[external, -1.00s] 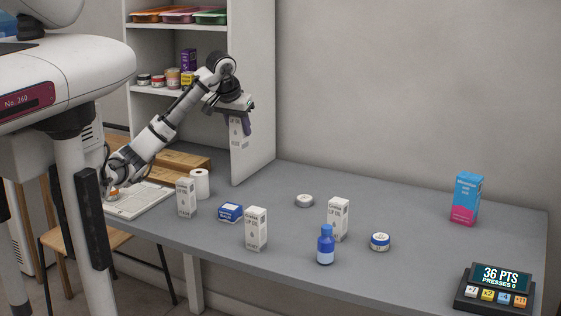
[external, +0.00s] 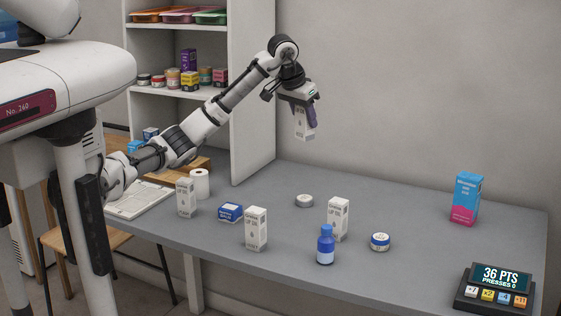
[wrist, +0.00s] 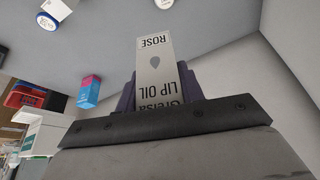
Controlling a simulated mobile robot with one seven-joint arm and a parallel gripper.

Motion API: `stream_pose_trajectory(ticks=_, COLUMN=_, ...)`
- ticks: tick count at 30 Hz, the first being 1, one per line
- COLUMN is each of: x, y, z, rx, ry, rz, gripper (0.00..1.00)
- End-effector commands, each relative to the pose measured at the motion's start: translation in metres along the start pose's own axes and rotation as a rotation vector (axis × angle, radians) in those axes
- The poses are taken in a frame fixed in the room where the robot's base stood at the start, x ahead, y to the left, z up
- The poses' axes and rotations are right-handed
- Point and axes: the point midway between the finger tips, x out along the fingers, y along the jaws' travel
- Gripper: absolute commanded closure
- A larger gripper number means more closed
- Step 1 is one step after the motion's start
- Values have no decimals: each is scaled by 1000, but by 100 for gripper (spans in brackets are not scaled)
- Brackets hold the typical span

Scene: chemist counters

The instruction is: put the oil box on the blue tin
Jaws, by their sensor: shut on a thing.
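My gripper (external: 300,112) is shut on a white lip oil box (external: 305,127) and holds it well above the counter, near the back wall. In the wrist view the box (wrist: 155,70) lies between the purple fingers, with "LIP OIL" and "ROSE" printed on it upside down. The blue tin (external: 380,243), a small round tin with a pale lid and blue side, stands on the counter to the right of and below the gripper. Nothing rests on its lid.
Three similar white boxes stand on the counter (external: 430,265): left (external: 186,198), middle (external: 256,229) and right (external: 338,219). A blue bottle (external: 326,246) stands left of the tin. A low white tin (external: 304,201), blue carton (external: 230,212) and blue-pink box (external: 466,198) stand apart.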

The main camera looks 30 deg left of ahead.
Motion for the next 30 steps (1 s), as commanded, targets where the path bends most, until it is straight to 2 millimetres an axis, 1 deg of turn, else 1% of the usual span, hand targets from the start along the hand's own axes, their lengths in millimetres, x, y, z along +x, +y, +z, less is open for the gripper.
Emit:
stream_pose_trajectory(ticks=1, x=1, y=31, z=-6, rx=45, ry=1, rz=20, gripper=84)
stream_pose_trajectory(ticks=2, x=1, y=47, z=-9, rx=68, ry=0, rz=30, gripper=84)
stream_pose_trajectory(ticks=3, x=0, y=69, z=-12, rx=101, ry=0, rz=43, gripper=84)
stream_pose_trajectory(ticks=5, x=-1, y=101, z=-15, rx=148, ry=0, rz=63, gripper=84)
stream_pose_trajectory(ticks=6, x=-2, y=122, z=-17, rx=179, ry=0, rz=77, gripper=84)
stream_pose_trajectory(ticks=8, x=-5, y=154, z=-18, rx=224, ry=1, rz=96, gripper=84)
stream_pose_trajectory(ticks=9, x=-6, y=173, z=-17, rx=253, ry=0, rz=109, gripper=84)
stream_pose_trajectory(ticks=12, x=-10, y=216, z=-14, rx=316, ry=-2, rz=135, gripper=84)
stream_pose_trajectory(ticks=15, x=-14, y=248, z=-10, rx=362, ry=-3, rz=155, gripper=84)
stream_pose_trajectory(ticks=18, x=-17, y=268, z=-6, rx=393, ry=-4, rz=168, gripper=84)
stream_pose_trajectory(ticks=20, x=-17, y=275, z=-5, rx=403, ry=-4, rz=173, gripper=84)
stream_pose_trajectory(ticks=22, x=-13, y=279, z=-2, rx=409, ry=-6, rz=175, gripper=84)
stream_pose_trajectory(ticks=26, x=11, y=280, z=9, rx=413, ry=-9, rz=175, gripper=84)
stream_pose_trajectory(ticks=30, x=45, y=280, z=23, rx=412, ry=-9, rz=175, gripper=84)
